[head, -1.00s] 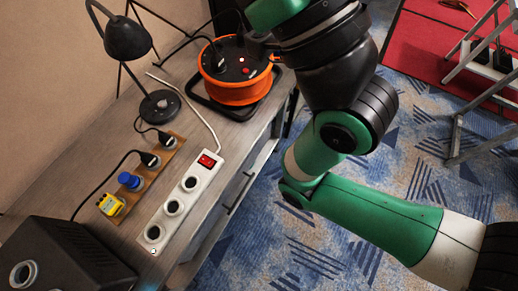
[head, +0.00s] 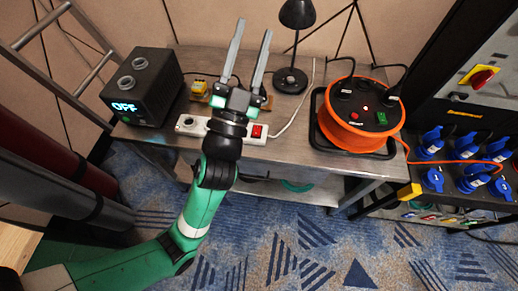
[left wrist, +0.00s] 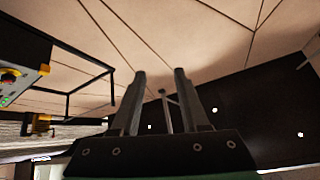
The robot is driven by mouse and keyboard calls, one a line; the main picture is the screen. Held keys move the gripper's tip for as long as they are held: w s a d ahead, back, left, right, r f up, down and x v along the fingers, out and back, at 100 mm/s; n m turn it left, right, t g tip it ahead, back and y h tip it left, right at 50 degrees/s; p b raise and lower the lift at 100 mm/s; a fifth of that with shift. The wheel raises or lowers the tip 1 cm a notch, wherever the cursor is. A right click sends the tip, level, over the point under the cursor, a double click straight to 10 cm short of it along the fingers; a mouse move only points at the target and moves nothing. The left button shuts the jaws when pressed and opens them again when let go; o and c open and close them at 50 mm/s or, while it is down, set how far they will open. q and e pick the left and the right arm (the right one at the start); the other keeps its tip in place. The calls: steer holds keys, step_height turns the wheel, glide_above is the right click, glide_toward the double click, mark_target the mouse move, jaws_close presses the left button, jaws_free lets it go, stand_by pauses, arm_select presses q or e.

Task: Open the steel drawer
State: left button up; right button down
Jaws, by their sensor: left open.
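The steel drawer appears to be under the front edge of the workbench, behind and beside my left arm. Only part of its front (head: 258,181) shows, low and in shadow, and I cannot tell clearly whether it is open. My left gripper (head: 254,28) is above the bench top, apart from the drawer, with its fingers pointing toward the wall. In the left wrist view the gripper's two fingers (left wrist: 158,71) stand apart with nothing between them. My right gripper is not in view.
The workbench (head: 290,150) carries a black box reading OFF (head: 144,88), a white power strip (head: 257,132), a desk lamp (head: 290,80) and an orange cable reel (head: 350,136). A rack with blue plugs (head: 432,150) stands right. Blue carpet (head: 270,240) lies in front.

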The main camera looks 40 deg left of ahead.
arm_select(q)
step_height(320, 180, down, 22)
steer(key=r+m+g+h+b, duration=0.1)
steer(key=m+g+h+b, duration=0.15)
steer(key=m, duration=0.45)
steer(key=m+g+h+b, duration=0.4)
steer(key=m+g+b, duration=0.1)
steer(key=m+b, duration=0.15)
glide_toward(250, 177)
steer(key=x, duration=1)
steer(key=shift+w+f+p, duration=0.1)
steer(key=shift+f+p, duration=0.2)
jaws_close()
